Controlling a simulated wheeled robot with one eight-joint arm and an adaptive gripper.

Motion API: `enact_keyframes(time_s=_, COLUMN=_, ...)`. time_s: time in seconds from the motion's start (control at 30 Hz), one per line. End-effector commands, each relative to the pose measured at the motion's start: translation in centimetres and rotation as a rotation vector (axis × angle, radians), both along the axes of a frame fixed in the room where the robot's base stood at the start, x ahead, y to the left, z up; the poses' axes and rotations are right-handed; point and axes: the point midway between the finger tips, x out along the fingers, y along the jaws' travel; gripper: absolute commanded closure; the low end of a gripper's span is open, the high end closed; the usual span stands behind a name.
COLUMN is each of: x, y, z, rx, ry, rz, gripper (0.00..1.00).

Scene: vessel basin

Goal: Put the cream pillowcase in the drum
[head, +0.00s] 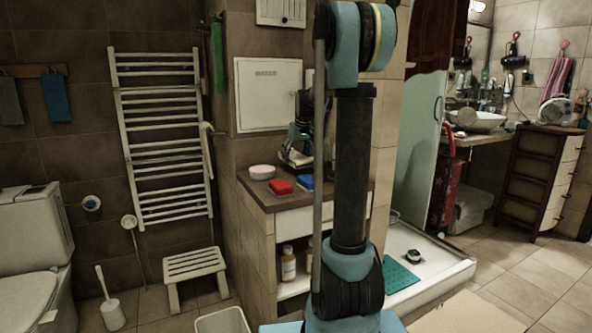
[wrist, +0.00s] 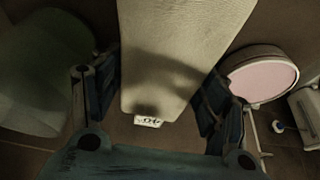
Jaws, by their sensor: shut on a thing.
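In the wrist view the cream pillowcase (wrist: 185,45) is a broad pale strip between the two fingers of my gripper (wrist: 155,105). It runs up out of the top of the picture, with a small white label with dark marks at its lower end. My gripper is shut on it. In the head view my gripper (head: 297,155) is small and partly behind my arm, above the counter. A pale bit of the pillowcase (head: 294,157) shows under it. I cannot make out a drum in either view.
The counter (head: 245,187) holds a round white thing (head: 262,172), a red block (head: 281,186) and a blue block (head: 306,182). A white stool (head: 195,265) stands left of it. The wrist view shows a round pink thing (wrist: 262,78) at right and a green curved surface (wrist: 35,75) at left.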

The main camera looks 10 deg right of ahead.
Motion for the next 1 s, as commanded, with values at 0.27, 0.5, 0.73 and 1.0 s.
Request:
enact_keyframes(time_s=0.27, x=0.0, y=0.3, z=-2.1, rx=0.000, ry=0.000, rz=0.003, gripper=0.63)
enact_keyframes(time_s=0.5, x=0.0, y=0.3, z=-4.6, rx=0.000, ry=0.000, rz=0.003, gripper=0.63)
enact_keyframes(time_s=0.73, x=0.0, y=0.3, z=-4.6, rx=0.000, ry=0.000, rz=0.003, gripper=0.63)
enact_keyframes(time_s=1.0, x=0.0, y=0.3, z=-4.7, rx=0.000, ry=0.000, rz=0.003, gripper=0.12)
